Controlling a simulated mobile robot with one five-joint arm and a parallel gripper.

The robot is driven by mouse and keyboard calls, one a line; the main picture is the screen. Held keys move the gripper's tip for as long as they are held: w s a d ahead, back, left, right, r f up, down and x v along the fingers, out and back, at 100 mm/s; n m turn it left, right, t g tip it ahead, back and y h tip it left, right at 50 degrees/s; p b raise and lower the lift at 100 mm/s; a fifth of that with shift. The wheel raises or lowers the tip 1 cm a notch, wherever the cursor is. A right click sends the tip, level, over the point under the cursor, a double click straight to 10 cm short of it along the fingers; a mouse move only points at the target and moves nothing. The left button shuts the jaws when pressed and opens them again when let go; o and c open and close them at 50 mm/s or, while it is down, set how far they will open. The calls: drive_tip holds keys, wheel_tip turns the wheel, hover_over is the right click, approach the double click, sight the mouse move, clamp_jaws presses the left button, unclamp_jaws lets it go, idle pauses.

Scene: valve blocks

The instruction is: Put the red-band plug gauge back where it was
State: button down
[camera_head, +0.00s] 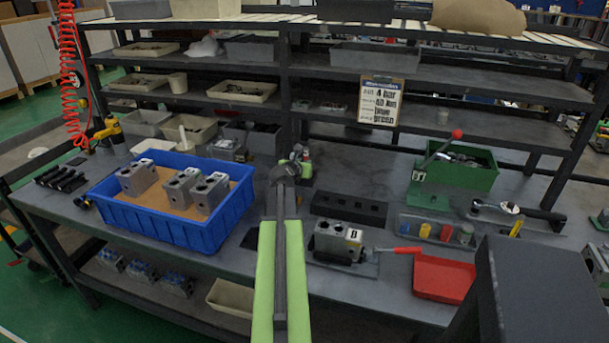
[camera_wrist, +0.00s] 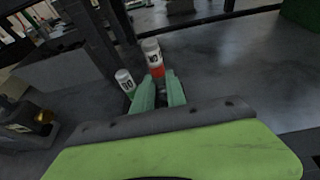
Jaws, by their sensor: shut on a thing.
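The red-band plug gauge (camera_wrist: 155,62), with a white lettered cap above its red band, stands up between my gripper's green fingers in the wrist view. My gripper (camera_wrist: 161,92) is shut on it; the fingers hide its lower part. A second white-capped gauge (camera_wrist: 125,80) is just left of the fingers, its lower part hidden. In the head view my gripper (camera_head: 297,164) is over the back middle of the bench, and the gauge there is too small and covered to make out. What lies directly under the held gauge is hidden.
A blue crate (camera_head: 176,232) with metal valve blocks stands left. A black holed strip (camera_head: 349,209), a valve block marked B (camera_head: 337,238) and a red tray (camera_head: 443,278) are right of my arm. A green press (camera_head: 430,190) stands further right. Shelf posts rise behind.

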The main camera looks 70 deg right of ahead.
wheel_tip(320, 180, down, 4)
drive_tip(key=b, duration=0.2)
drive_tip(key=shift+r+b, duration=0.15)
drive_tip(key=shift+b, duration=0.15)
drive_tip(key=shift+r, duration=0.2)
drive_tip(key=shift+f, duration=0.15)
drive_tip(key=c, duration=1.3)
unclamp_jaws()
drive_tip(key=shift+c, duration=0.2)
